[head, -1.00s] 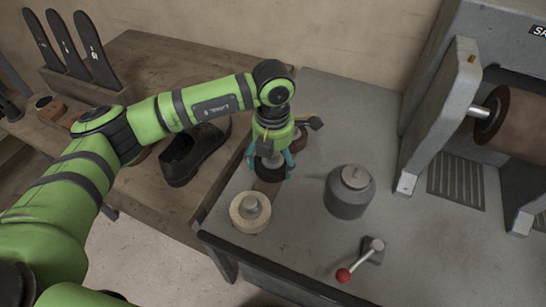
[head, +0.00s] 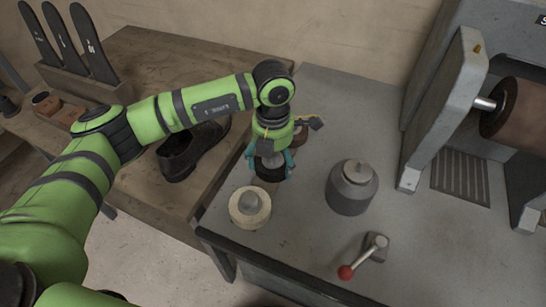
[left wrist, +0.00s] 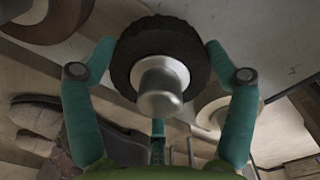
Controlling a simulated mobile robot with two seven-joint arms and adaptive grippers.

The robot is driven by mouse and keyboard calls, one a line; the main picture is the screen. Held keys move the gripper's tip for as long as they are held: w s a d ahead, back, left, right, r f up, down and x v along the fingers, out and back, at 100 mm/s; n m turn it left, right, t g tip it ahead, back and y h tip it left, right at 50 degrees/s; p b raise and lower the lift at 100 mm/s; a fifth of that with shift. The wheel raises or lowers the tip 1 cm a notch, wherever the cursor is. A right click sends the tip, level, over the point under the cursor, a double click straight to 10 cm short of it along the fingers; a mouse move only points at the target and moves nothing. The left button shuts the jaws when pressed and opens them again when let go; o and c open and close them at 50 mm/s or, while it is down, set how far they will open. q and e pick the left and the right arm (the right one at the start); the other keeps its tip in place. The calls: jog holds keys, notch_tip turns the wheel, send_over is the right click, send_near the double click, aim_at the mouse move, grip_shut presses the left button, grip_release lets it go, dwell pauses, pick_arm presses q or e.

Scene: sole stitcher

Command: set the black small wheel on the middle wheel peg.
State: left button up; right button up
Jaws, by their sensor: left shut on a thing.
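The black small wheel (head: 269,174) is between the fingers of my left gripper (head: 270,163), over the bench's left part. In the left wrist view the black wheel (left wrist: 160,45) has a pale hub, and the turquoise fingers of the left gripper (left wrist: 160,60) press on its two sides. A round-topped metal peg (left wrist: 160,88) shows in the wheel's centre and seems to stick up through it; this looks like the middle wheel peg. Whether the wheel rests on the base below is hidden. My right gripper is not in view.
A cream wheel (head: 239,215) on its own peg stands close in front. A brown wheel (head: 300,138) sits close behind, partly hidden. A grey canister (head: 350,193) and a red-knobbed lever (head: 346,272) are to the right. A black shoe (head: 180,158) lies on the wooden table.

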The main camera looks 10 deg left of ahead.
pick_arm(q)
jog(key=shift+f+b, duration=0.3)
jog(key=shift+f, duration=0.05)
jog(key=o, duration=1.2)
notch_tip(320, 180, up, 12)
jog(key=shift+r, duration=0.1)
